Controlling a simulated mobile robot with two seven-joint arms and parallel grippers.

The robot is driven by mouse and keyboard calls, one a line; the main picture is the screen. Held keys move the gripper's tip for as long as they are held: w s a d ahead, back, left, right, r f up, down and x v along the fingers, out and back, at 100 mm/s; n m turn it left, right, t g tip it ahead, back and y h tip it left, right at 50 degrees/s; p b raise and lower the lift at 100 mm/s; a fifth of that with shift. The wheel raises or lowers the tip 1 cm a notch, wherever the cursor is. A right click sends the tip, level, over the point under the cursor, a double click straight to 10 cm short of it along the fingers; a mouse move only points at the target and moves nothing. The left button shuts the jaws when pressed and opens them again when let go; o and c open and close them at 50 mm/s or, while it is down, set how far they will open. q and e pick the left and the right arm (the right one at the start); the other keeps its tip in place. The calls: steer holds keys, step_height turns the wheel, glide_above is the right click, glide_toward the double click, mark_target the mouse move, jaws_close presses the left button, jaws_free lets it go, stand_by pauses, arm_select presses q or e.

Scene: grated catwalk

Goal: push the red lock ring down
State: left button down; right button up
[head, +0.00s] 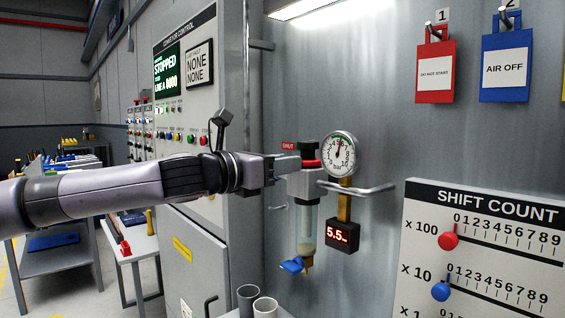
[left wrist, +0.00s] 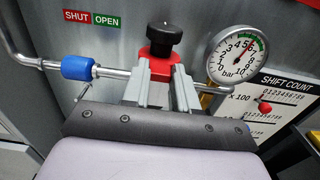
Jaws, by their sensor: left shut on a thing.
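The red lock ring (head: 311,163) sits under a black knob (head: 308,150) on top of the grey regulator body on the wall. In the left wrist view the ring (left wrist: 160,66) shows between and beyond my finger ends, below the knob (left wrist: 163,38). My left gripper (head: 297,165) reaches in from the left at ring height. In the left wrist view its two grey fingers (left wrist: 162,80) are shut on the red lock ring, one on each side. The ring's lower edge is partly hidden by the fingers. My right gripper is in neither view.
A round gauge (head: 339,154) stands close to the right of the knob, above a 5.5 display (head: 342,235). A pipe (head: 360,188) runs right. A clear bowl (head: 307,222) with a blue lever (head: 291,265) hangs below. The control cabinet (head: 215,100) stands left.

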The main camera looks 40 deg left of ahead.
arm_select(q)
steer(key=shift+d+f, duration=0.1)
steer(key=shift+f, duration=0.2)
steer(key=c, duration=0.9)
jaws_free()
steer(key=shift+r, duration=0.1)
steer(key=s+b, duration=0.1)
steer(key=s, duration=0.1)
steer(key=s+b, duration=0.1)
steer(key=s, duration=0.4)
steer(key=shift+s+a+b, duration=0.1)
steer(key=shift+a+b, duration=0.25)
steer(key=shift+b, duration=0.05)
